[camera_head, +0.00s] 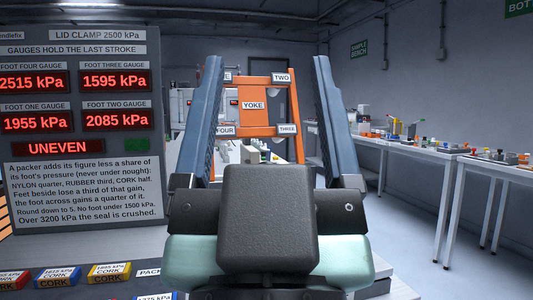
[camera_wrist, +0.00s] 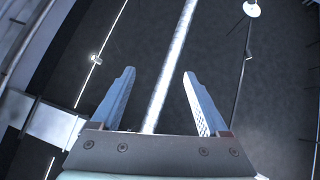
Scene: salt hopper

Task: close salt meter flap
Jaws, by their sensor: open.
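My gripper (camera_head: 267,64) is raised in the middle of the head view, with its two blue fingers wide apart and nothing between them. In the wrist view my gripper (camera_wrist: 159,74) is also open and empty, with a dark surface and a bright light strip beyond it. I cannot make out a salt meter or its flap in either view. My gripper hides part of the scene straight ahead.
A panel (camera_head: 82,145) with red pressure readouts stands at left, above several coloured CORK blocks (camera_head: 108,271). An orange yoke frame (camera_head: 268,131) is behind my gripper. Benches (camera_head: 417,147) with small items line the right wall. Floor (camera_head: 400,220) shows clear before them.

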